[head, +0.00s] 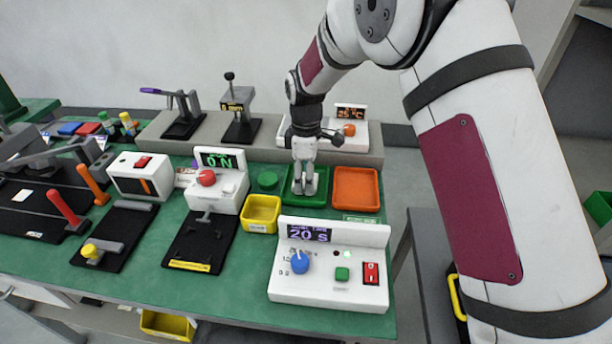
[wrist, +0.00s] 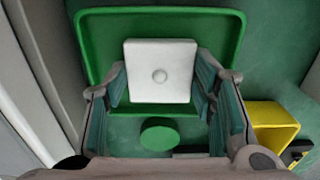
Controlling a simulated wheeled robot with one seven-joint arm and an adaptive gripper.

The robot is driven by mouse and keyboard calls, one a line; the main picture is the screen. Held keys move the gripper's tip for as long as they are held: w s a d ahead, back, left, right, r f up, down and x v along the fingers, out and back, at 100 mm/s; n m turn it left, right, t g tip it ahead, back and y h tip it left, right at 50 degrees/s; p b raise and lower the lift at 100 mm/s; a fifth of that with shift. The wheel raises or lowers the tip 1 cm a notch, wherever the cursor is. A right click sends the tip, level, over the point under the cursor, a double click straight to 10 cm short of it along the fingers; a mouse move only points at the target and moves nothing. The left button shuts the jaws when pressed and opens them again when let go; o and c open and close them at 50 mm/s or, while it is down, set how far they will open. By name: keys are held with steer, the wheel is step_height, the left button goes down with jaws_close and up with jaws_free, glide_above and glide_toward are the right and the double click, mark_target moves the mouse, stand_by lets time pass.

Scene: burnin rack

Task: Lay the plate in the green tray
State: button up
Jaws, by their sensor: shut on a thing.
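The plate (wrist: 160,68) is a white square with a small round knob in its middle, seen in the wrist view. My gripper (wrist: 161,84) is shut on it, with one finger at its left edge and one at its right. The green tray (wrist: 104,38) lies beneath, its rim showing around the far side and both sides of the plate. In the head view my gripper (head: 305,190) points down into the outline of the green tray (head: 324,184). I cannot tell whether the plate touches the tray floor.
An orange tray (head: 356,188) is right of the green one. A yellow bin (head: 261,214) and a round green piece (head: 267,180) are to the left. A white timer box (head: 330,280) stands in front; a grey ledge with devices (head: 270,150) runs behind.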

steer(key=o, duration=1.2)
steer(key=shift+f, duration=0.15)
steer(key=shift+o, duration=0.2)
step_height(320, 180, up, 12)
steer(key=shift+r, duration=0.2)
